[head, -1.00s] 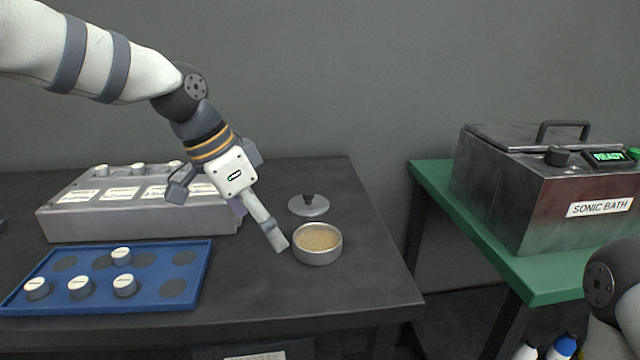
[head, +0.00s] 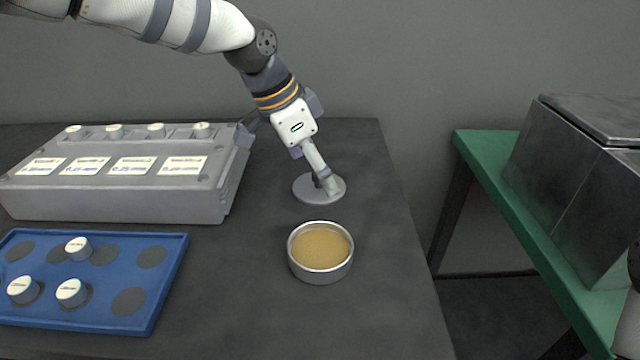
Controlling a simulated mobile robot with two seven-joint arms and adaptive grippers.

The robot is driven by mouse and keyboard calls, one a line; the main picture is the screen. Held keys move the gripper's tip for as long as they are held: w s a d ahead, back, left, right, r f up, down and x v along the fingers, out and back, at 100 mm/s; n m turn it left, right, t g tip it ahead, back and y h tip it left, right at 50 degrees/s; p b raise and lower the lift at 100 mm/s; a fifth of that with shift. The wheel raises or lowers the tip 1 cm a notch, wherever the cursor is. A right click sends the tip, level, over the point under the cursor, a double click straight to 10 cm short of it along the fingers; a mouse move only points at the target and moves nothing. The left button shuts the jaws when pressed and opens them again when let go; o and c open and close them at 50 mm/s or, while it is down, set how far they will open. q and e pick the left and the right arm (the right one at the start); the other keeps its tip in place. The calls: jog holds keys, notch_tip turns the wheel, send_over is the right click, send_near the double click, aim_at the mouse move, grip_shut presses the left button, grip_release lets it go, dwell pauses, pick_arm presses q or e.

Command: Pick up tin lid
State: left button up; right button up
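The tin lid (head: 305,190) is a flat grey metal disc lying on the dark table behind the tin. Its dark knob is mostly hidden by my gripper. The round metal tin (head: 320,277) stands open in front of it, filled with a tan grainy material. My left gripper (head: 327,188) reaches down from the upper left with its fingertips over the lid at the knob. I cannot tell whether the fingers are closed on the knob.
A blue tray (head: 170,285) with several white-topped cylinders is at the left. A grey labelled box (head: 130,200) stands behind it. The dark table's (head: 390,290) right edge faces a gap. Beyond it, a green bench (head: 500,195) holds a metal sonic bath (head: 560,160).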

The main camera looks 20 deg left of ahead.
pick_arm(q)
jog(key=shift+x, duration=0.95)
jog(key=shift+a+r, duration=0.1)
jog(key=shift+r, duration=0.05)
jog(key=shift+c, duration=0.3)
